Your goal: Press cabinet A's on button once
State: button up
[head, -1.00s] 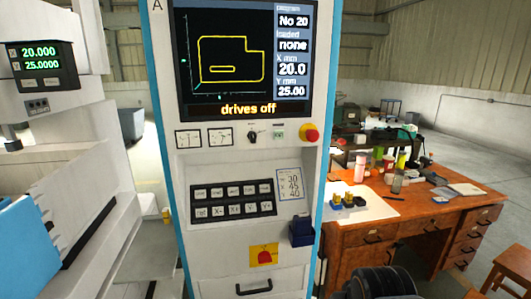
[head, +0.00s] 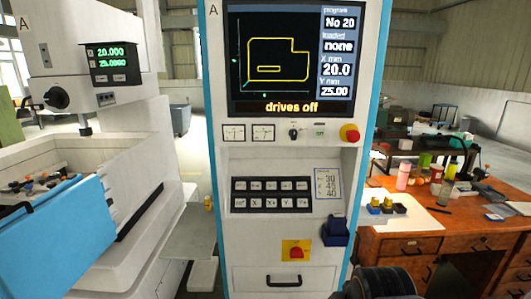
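Cabinet A (head: 255,260) stands upright in the middle of the head view, white with blue side edges and a letter A at its top left. Its screen (head: 275,60) reads "drives off". Below the screen, a small green-marked button (head: 319,131) sits between a black selector knob (head: 294,132) and a red emergency-stop knob (head: 349,133) on a yellow base. The button's label is too small to read. My gripper is not in view; a dark rounded part of what may be my arm shows at the bottom right.
The black keypad (head: 271,194) and a red switch on a yellow plate (head: 296,250) are lower on the cabinet. A white machine (head: 95,60) with a blue tank front (head: 55,235) stands left. A wooden desk (head: 405,225) with bottles is right.

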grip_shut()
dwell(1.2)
